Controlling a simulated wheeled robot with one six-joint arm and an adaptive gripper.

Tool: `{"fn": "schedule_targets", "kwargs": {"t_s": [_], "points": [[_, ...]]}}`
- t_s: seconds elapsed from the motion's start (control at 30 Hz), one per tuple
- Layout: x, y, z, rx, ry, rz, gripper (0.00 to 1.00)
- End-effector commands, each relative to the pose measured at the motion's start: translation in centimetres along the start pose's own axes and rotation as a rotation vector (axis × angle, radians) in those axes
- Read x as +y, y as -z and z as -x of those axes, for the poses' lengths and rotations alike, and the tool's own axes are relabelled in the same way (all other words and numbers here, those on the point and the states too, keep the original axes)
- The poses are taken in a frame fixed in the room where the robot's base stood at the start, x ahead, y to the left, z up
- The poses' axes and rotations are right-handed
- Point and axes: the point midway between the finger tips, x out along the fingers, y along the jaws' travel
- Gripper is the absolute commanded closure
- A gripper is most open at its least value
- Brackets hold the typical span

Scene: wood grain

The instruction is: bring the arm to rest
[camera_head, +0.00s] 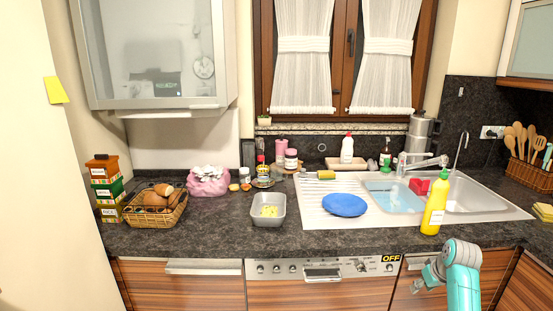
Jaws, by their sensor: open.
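My gripper (424,281) shows at the lower right, in front of the cabinet doors and below the counter's front edge. It is small in the view, but its fingers are apart and nothing shows between them. My teal and grey arm comes up from the bottom edge beside it. The gripper looks clear of the counter (230,238), and its exact distance from the cabinet front cannot be told.
A yellow bottle (433,208) stands near the counter edge above my arm. A metal pan (268,221), a bread basket (132,211) and a pink bag (208,188) stand further left. The counter's front middle is clear.

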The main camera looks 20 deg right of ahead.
Motion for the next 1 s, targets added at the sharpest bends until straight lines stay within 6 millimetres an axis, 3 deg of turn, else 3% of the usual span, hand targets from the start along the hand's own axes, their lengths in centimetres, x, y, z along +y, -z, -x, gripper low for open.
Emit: {"fn": "schedule_targets", "kwargs": {"t_s": [0.03,0.2,0.5,0.77,1.0], "points": [[-1.7,-1.5,-1.9,0.01,-0.001,0.003,0.57],[-6.3,-5.6,-6.1,0.071,-0.019,0.004,0.57],[-14.2,-13.8,-10.5,0.183,-0.04,0.01,0.57],[-20.1,-21.6,-11.1,0.282,-0.047,0.019,0.57],[-24.7,-28.7,-9.2,0.377,-0.044,0.031,0.57]]}}
